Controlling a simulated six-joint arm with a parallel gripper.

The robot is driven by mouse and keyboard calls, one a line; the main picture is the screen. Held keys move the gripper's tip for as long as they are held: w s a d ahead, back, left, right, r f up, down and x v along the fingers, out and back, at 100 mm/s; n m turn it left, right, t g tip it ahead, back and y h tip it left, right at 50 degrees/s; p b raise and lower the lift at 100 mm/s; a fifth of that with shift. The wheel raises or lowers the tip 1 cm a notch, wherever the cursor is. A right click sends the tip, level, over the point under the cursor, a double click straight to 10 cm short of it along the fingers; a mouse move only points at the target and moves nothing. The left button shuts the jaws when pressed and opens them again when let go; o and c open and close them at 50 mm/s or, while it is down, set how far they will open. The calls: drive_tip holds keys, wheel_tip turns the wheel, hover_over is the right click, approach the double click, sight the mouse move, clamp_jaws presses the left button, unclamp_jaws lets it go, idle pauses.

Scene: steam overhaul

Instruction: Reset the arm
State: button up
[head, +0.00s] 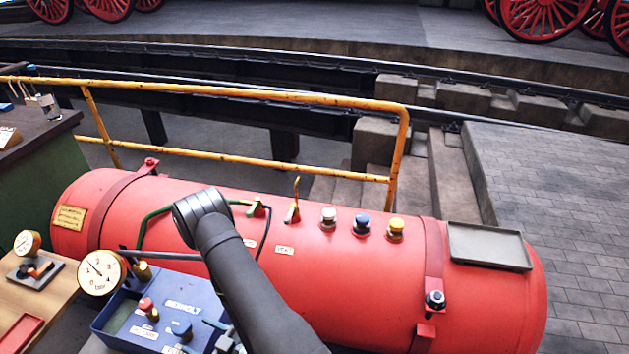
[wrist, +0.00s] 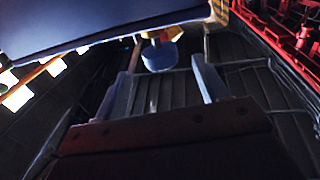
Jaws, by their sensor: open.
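My dark arm crosses in front of the red tank (head: 330,270) in the head view, with its rounded joint (head: 203,212) over the tank's left half. In the wrist view my gripper (wrist: 167,62) is open, its two pale fingers apart. Nothing is seen held between them. A blue knob (wrist: 160,56) shows beyond the gap between the fingers, below a large dark blue surface (wrist: 90,25); I cannot tell how far off it is. My gripper is hard to make out in the head view, near the frame's bottom edge.
A blue box (head: 195,295) with knobs stands before the tank, beside a round gauge (head: 101,272). White (head: 328,218), blue (head: 361,225) and yellow (head: 396,229) knobs and a grey tray (head: 488,246) are on the tank. A yellow railing (head: 250,95) runs behind it.

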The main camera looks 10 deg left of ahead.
sight(176, 324)
drive_tip(key=a, duration=0.2)
drive_tip(key=w+a, duration=0.1)
drive_tip(key=a, duration=0.5)
drive_tip(key=shift+w+a, duration=0.25)
drive_tip(key=shift+g, duration=0.3)
drive_tip(key=shift+s+n, duration=0.1)
drive_tip(key=shift+n, duration=0.2)
